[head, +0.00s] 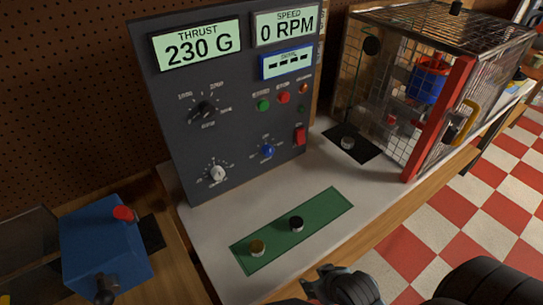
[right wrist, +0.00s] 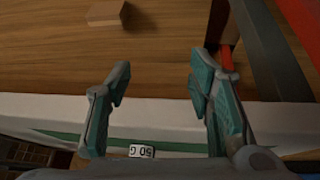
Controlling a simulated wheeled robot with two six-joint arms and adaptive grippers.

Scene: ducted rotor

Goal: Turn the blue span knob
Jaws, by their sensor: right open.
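The blue span knob (head: 267,151) is on the lower right of the dark control panel (head: 225,125), with tick marks around it. My right gripper (head: 325,285) is at the bottom edge of the head view, in front of the green mat and well apart from the knob. In the right wrist view its two fingers (right wrist: 158,85) stand wide apart with nothing between them. The knob does not show in the wrist view. My left gripper is in neither view.
The panel also has a black knob (head: 206,109), a white knob (head: 218,173) and a red switch (head: 299,136). Small weights stand on the green mat (head: 322,215). A wire cage (head: 400,85) with a red post stands right; a blue box (head: 100,245) stands left.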

